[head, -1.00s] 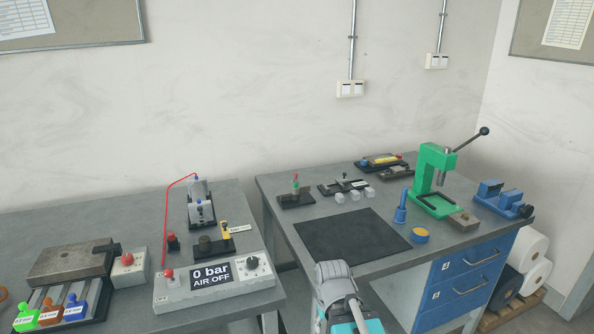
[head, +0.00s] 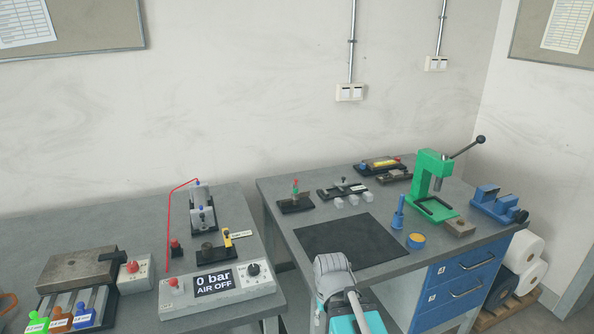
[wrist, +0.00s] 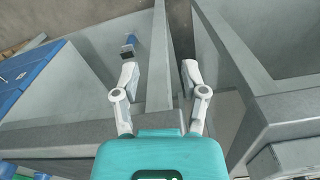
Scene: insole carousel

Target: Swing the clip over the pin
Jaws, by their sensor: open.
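On the left bench a small black fixture (head: 214,252) carries a dark round block, an upright yellow piece (head: 227,238) and a small label. It is too small to tell whether the yellow piece is the clip, or where the pin is. My gripper (wrist: 159,72) is open and empty in the wrist view, its two fingers spread, pointing down between grey bench edges. In the head view only my arm's grey and teal end shows at the bottom middle; the fingertips are hidden. My gripper touches no fixture that I can see.
A control box (head: 217,290) reading "0 bar AIR OFF" stands at the left bench's front edge. The right bench holds a black mat (head: 350,240), a green press (head: 432,185) and a blue vise (head: 498,204). A gap separates the benches.

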